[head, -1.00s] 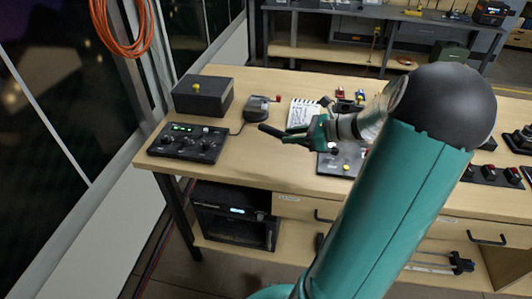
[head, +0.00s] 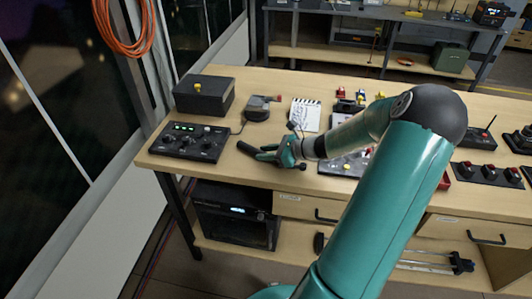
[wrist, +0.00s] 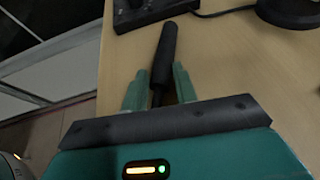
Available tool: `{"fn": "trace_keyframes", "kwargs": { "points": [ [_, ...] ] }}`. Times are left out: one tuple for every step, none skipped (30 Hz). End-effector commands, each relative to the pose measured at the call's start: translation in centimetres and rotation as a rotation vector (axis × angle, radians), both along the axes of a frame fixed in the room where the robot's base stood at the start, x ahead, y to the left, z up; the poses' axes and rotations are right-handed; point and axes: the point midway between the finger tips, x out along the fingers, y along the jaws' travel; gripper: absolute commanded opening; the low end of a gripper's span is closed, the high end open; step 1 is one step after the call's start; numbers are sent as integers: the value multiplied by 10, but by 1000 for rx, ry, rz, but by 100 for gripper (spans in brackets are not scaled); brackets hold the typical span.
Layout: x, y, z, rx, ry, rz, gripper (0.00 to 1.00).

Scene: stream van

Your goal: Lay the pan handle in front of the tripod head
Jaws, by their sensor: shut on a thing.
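The pan handle (head: 247,149) is a dark rod with a thick black grip. My gripper (head: 275,152) is shut on its thinner end, and the grip sticks out to the left, low over the desk near its front edge. In the wrist view the handle (wrist: 165,54) points away between the green fingers of my gripper (wrist: 159,88). Whether it touches the wood cannot be told. I cannot pick out the tripod head for sure; a low, dark rounded device (head: 256,110) with a cable stands behind the handle.
A black control box (head: 188,143) with knobs stands left of the handle, and a dark box (head: 204,95) behind it. A spiral notepad (head: 306,115) lies behind my gripper. A panel (head: 345,164) is partly behind my arm. Bare desk (head: 222,168) shows around the handle.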

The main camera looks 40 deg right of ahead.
Motion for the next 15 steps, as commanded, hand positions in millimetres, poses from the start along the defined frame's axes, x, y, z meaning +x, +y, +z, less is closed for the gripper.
{"fn": "trace_keyframes", "kwargs": {
  "points": [
    [0, 2, -1, 2, 1, 2, 2],
    [0, 2, -1, 2, 1, 3, 2],
    [0, 2, -1, 2, 2, 3, 36],
    [0, 2, -1, 2, 3, 3, 42],
    [0, 2, -1, 2, 3, 3, 48],
    [0, 2, -1, 2, 2, 3, 52],
    [0, 2, -1, 2, 2, 3, 52],
    [0, 2, -1, 2, 2, 3, 52],
    [0, 2, -1, 2, 2, 3, 52],
    [0, 2, -1, 1, 2, 2, 52],
    [0, 2, -1, 1, 2, 2, 52],
    [0, 2, -1, 2, 1, 2, 52],
    [0, 2, -1, 2, 1, 2, 52],
    [0, 1, 0, 2, 1, 2, 52],
    [-1, 1, 0, 1, 2, 2, 52]
  ]
}}
